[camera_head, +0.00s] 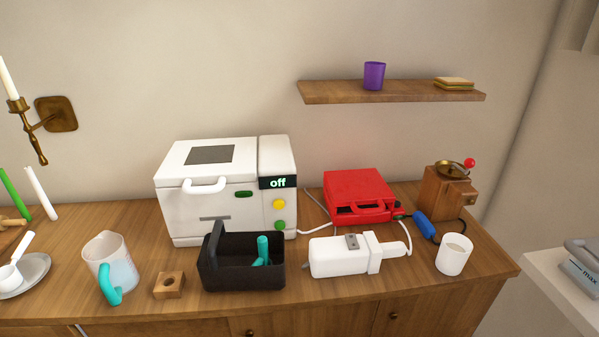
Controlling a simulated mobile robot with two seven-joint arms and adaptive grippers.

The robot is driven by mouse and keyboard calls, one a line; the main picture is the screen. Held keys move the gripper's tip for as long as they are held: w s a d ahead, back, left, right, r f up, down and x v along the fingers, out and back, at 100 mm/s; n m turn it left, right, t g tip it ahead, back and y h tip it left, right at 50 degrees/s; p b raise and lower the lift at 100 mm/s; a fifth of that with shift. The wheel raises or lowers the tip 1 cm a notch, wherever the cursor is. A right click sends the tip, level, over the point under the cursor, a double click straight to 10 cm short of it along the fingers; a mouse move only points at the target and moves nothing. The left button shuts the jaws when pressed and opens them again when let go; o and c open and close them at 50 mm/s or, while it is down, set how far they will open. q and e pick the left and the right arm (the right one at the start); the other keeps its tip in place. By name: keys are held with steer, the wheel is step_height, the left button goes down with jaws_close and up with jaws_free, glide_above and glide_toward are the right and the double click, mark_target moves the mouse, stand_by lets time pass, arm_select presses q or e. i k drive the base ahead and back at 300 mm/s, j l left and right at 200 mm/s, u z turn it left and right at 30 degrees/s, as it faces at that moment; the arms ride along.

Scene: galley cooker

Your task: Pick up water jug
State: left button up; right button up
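The water jug (118,262) stands upright on the wooden counter at the front left. It is a translucent whitish jug with a teal handle (108,286) that faces the front left of the picture. Its lower part looks pale blue, as if it holds water. Neither of my grippers shows in the head view, so nothing is seen touching the jug.
A small wooden block with a hole (168,286) sits just right of the jug. A black caddy (226,279) stands beyond it, before a white cooker (178,218). A metal plate with a white scoop (37,271) lies left. Bare counter (70,230) shows behind the jug.

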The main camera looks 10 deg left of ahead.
mark_target(112, 274)
steer(key=u, duration=1.55)
